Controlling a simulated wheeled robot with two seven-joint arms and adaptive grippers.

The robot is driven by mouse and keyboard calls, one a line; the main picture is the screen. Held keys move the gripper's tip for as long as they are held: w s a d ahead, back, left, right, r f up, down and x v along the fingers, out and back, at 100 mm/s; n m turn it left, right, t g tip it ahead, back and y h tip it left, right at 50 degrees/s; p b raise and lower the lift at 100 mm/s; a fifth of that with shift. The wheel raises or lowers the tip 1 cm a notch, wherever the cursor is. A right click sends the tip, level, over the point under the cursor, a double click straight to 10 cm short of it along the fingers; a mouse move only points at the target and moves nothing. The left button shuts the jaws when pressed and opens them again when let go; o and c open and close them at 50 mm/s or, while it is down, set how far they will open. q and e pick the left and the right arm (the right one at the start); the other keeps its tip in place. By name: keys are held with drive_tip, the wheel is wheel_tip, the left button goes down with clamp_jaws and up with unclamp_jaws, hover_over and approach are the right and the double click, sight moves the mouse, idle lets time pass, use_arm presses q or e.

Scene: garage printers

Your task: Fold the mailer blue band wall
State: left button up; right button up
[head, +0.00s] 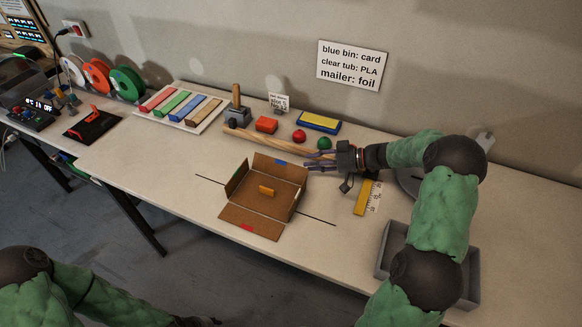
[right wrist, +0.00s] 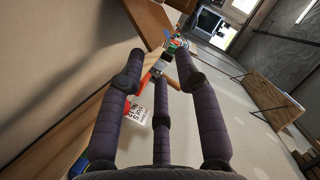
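The mailer is an open brown cardboard box (head: 284,188) on the table, with a small tan block (head: 266,190) on its floor. Its back wall, with the blue band (head: 281,163), stands up or leans outward; the exact angle is unclear. The left wall has a green band (head: 233,182) and stands up. The front flap with the red band (head: 247,227) lies folded out. My right gripper (head: 309,166) is at the back right corner of the mailer, fingers pointing left. Its fingers (right wrist: 160,85) are spread with nothing between them. My left arm is at the bottom left; its gripper (head: 200,321) barely shows.
Behind the mailer are a wooden rod (head: 255,137), a red ball (head: 299,136), a green ball (head: 324,143) and a blue-yellow block (head: 319,122). A yellow ruler (head: 362,198) lies to the right, near a grey bin (head: 465,296).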

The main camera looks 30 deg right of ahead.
sight(291, 165)
drive_tip(key=b+x, duration=0.1)
drive_tip(key=x, duration=0.6)
drive_tip(key=shift+w+a+f, duration=0.15)
drive_tip(key=shift+w+a, duration=0.1)
drive_tip(key=shift+a, duration=0.05)
clamp_jaws()
